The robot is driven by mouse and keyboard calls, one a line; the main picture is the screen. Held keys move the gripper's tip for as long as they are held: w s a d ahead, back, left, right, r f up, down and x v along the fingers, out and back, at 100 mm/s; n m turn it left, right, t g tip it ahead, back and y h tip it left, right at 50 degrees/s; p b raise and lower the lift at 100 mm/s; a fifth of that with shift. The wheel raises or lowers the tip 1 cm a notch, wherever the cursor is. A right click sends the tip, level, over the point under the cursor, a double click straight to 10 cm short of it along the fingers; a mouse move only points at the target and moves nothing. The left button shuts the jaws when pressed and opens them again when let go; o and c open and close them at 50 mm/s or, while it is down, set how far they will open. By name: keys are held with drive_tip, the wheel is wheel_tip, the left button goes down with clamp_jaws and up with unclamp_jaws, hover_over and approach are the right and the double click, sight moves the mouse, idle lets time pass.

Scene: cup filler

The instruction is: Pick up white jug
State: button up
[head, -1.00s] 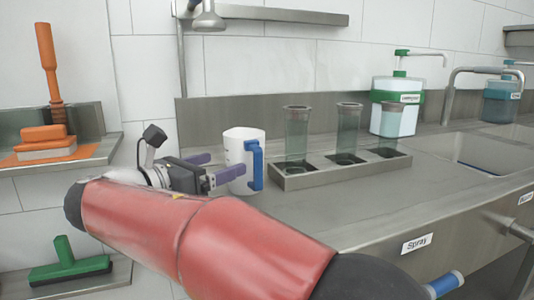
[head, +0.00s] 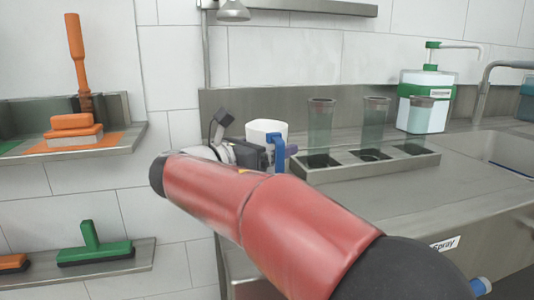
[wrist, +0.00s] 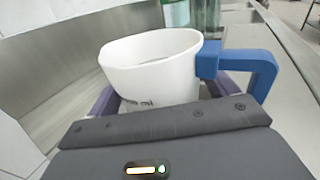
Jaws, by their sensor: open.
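The white jug (head: 264,130) with a blue handle (head: 277,148) stands upright on the steel counter, left of the cup rack. The fingers are open on either side of the jug. Whether either touches it cannot be told.
A steel rack (head: 372,172) with several clear cups stands right of the jug. A soap dispenser (head: 425,98) with a green pump is behind it. A sink (head: 495,152) lies at the right. Shelves with orange brushes (head: 74,130) and a green brush (head: 95,247) are on the left wall.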

drive_tip(key=c, duration=1.1)
drive_tip(key=shift+c, duration=0.5)
drive_tip(key=shift+r, duration=0.15)
